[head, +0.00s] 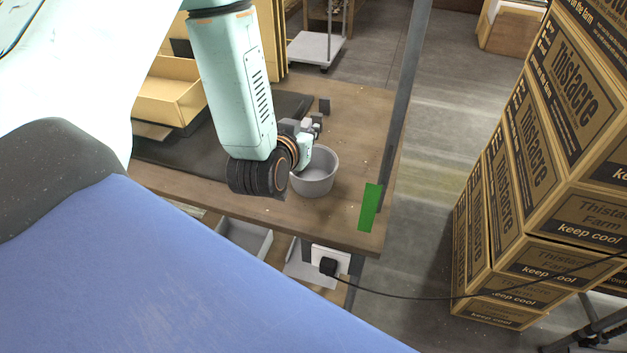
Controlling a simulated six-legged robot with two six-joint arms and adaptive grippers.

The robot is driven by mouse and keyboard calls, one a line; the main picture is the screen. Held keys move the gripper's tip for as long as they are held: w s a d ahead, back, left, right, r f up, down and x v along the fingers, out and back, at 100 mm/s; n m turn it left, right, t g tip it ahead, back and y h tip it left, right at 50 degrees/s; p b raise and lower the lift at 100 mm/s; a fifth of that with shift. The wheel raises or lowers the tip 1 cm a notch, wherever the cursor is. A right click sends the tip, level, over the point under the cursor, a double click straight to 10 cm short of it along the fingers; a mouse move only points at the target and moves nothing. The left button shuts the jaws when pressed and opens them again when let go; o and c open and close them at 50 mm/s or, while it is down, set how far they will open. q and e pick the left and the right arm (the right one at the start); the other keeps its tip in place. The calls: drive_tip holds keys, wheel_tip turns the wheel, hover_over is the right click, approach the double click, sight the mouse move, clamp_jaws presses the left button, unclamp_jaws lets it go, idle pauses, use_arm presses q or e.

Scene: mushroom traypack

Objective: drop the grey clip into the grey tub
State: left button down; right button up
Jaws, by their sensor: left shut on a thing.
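The grey tub (316,186) stands upright on the wooden table near its front edge, open at the top. My left arm comes down from above, and its wrist hides the tub's left side. My left gripper (312,126) is small and partly hidden behind the wrist, at the far side of the tub in the picture. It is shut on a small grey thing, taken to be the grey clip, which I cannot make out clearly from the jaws. My right gripper is not in view.
A green strip (369,207) lies right of the tub, near a grey post (404,95). A cardboard tray (170,92) is at the back left. Stacked boxes (545,150) stand on the right.

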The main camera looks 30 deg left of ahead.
use_arm(q)
drive_tip(key=shift+d+f, duration=0.15)
drive_tip(key=shift+f, duration=0.4)
drive_tip(key=shift+a+f+b, duration=0.4)
drive_tip(key=shift+a+f, duration=0.05)
drive_tip(key=shift+a, duration=0.2)
drive_tip(key=c, duration=1.5)
unclamp_jaws()
drive_tip(key=shift+d+r, duration=0.25)
drive_tip(key=shift+d, duration=0.25)
drive_tip(key=shift+o, duration=1.2)
drive_tip(key=shift+a+f, duration=0.2)
drive_tip(key=shift+a, duration=0.15)
drive_tip(key=shift+d+r, duration=0.3)
drive_tip(key=shift+r, duration=0.1)
wheel_tip(320, 180, up, 8)
drive_tip(key=shift+a+f, duration=0.1)
drive_tip(key=shift+a, duration=0.05)
drive_tip(key=shift+a+r, duration=0.15)
drive_tip(key=shift+r, duration=0.55)
